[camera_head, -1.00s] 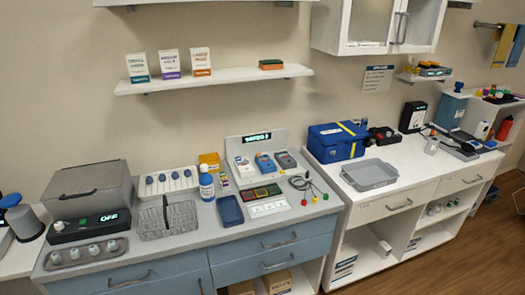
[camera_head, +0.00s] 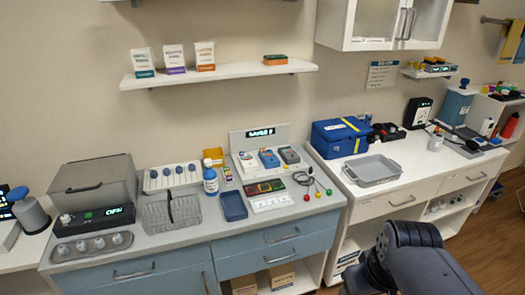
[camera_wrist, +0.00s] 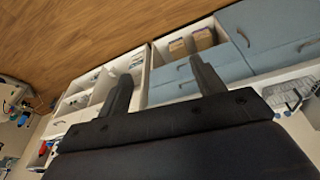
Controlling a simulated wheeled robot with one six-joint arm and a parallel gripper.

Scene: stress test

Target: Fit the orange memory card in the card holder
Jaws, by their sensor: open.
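My gripper (camera_wrist: 162,87) is in the wrist view, its two dark fingers apart with nothing between them, tilted over the floor and cabinet fronts. In the head view a dark part of my arm shows at the lower right; the fingers cannot be made out there. I cannot pick out the orange memory card for certain. A small multicoloured item (camera_head: 227,173) stands beside the white bottle, too small to read. A dark panel with red and green parts (camera_head: 264,187) lies in front of a white station (camera_head: 244,144) with a lit display; I cannot tell whether either is the card holder.
A grey tray (camera_head: 372,170) and a blue case (camera_head: 340,138) are on the right counter. Wooden floor is open at right.

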